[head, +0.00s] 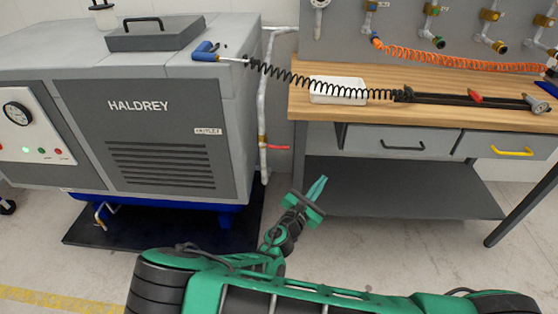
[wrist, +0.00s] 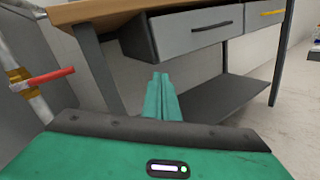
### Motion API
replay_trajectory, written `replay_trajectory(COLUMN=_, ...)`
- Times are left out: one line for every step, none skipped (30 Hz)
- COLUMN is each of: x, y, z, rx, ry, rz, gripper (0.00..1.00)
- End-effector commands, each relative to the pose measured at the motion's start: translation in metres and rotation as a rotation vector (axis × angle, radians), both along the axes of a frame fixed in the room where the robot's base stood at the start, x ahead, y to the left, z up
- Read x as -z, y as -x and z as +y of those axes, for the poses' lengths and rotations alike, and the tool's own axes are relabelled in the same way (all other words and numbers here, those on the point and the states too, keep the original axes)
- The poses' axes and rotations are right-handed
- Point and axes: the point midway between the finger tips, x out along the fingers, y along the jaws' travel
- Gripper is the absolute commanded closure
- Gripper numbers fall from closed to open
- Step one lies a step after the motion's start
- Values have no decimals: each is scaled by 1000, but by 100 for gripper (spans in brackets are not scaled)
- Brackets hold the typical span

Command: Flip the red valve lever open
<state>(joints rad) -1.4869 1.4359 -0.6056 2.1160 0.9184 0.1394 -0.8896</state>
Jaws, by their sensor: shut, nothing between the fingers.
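The red valve lever (head: 278,147) sticks out to the right from a brass valve (head: 262,139) on the vertical pipe, between the compressor and the workbench. In the wrist view the red lever (wrist: 50,77) is at the left, pointing right and slightly up from the brass fitting (wrist: 18,80). My gripper (head: 318,187) is below and to the right of the lever, in front of the bench's lower shelf, apart from it. In the wrist view the gripper's green fingers (wrist: 161,95) are together and empty, pointing toward the bench.
The grey HALDREY compressor (head: 150,120) stands left of the pipe (head: 262,100). The wooden workbench (head: 440,110) with drawers and a lower shelf (head: 400,188) stands right. A black coiled hose (head: 300,80) spans above. Floor (head: 385,240) in front of the bench is clear.

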Motion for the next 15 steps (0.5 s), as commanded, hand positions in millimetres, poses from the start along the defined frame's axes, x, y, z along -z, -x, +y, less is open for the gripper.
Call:
replay_trajectory(x=5, y=2, z=23, rx=-77, ry=64, rz=-8, gripper=100)
replay_trajectory(x=8, y=3, z=35, rx=-119, ry=101, rz=-12, gripper=100)
replay_trajectory(x=11, y=5, z=51, rx=-172, ry=147, rz=-19, gripper=100)
replay_trajectory(x=13, y=7, z=63, rx=-211, ry=179, rz=-23, gripper=100)
replay_trajectory(x=16, y=10, z=74, rx=-246, ry=211, rz=-29, gripper=100)
replay_trajectory(x=19, y=13, z=88, rx=-289, ry=249, rz=-36, gripper=100)
replay_trajectory(x=20, y=15, z=97, rx=-318, ry=275, rz=-41, gripper=100)
replay_trajectory(x=22, y=17, z=105, rx=-344, ry=298, rz=-47, gripper=100)
replay_trajectory(x=25, y=20, z=114, rx=-375, ry=325, rz=-53, gripper=100)
replay_trajectory(x=26, y=22, z=121, rx=-396, ry=343, rz=-57, gripper=100)
replay_trajectory(x=27, y=24, z=126, rx=-413, ry=359, rz=-61, gripper=100)
replay_trajectory(x=29, y=26, z=131, rx=-429, ry=374, rz=-65, gripper=100)
replay_trajectory(x=30, y=27, z=135, rx=-440, ry=383, rz=-67, gripper=100)
replay_trajectory(x=30, y=28, z=137, rx=-448, ry=391, rz=-69, gripper=100)
replay_trajectory(x=31, y=29, z=139, rx=-455, ry=397, rz=-70, gripper=100)
